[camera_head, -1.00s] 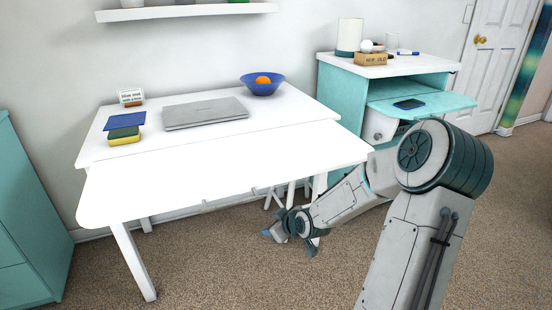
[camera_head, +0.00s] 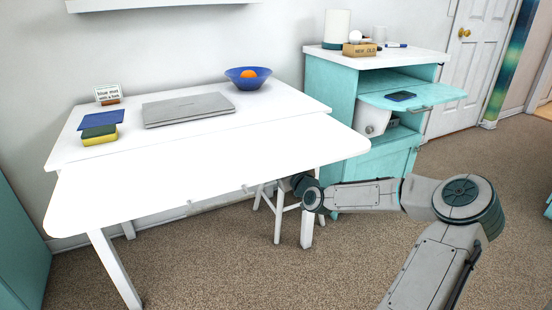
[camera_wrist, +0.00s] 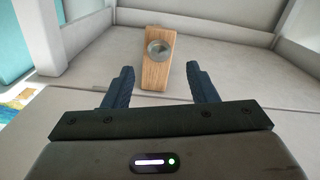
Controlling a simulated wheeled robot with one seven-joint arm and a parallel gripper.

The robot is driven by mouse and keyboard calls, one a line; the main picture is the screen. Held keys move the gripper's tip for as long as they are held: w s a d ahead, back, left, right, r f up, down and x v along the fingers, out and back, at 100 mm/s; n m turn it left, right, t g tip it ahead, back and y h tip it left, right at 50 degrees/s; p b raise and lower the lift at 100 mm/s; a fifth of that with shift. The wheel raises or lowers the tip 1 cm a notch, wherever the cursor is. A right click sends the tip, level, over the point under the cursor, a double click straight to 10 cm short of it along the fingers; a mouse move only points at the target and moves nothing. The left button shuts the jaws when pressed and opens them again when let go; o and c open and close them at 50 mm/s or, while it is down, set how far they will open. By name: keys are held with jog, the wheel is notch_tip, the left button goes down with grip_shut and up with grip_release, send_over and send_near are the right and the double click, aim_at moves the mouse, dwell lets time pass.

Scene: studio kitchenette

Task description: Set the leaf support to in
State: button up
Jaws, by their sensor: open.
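The white table has a front leaf (camera_head: 200,165) that stands raised, about level with the tabletop. In the wrist view, a short wooden piece with a round metal knob (camera_wrist: 157,75) stands against a pale surface under the table; it looks like the leaf support, though I cannot be sure. My gripper (camera_wrist: 159,70) is open, one dark finger on each side of the wooden piece in the picture. The fingers appear short of it, and I see no contact. In the head view my gripper is mostly hidden beneath the leaf's right end.
A laptop (camera_head: 188,109), a blue bowl (camera_head: 248,83) with an orange, and a sponge (camera_head: 100,137) lie on the tabletop. A white stool (camera_head: 280,215) stands under the table near my wrist. A teal cabinet (camera_head: 335,110) stands right. Carpet in front is clear.

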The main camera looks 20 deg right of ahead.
jog(key=w+b, duration=0.1)
jog(key=w, duration=0.5)
jog(key=shift+w, duration=0.2)
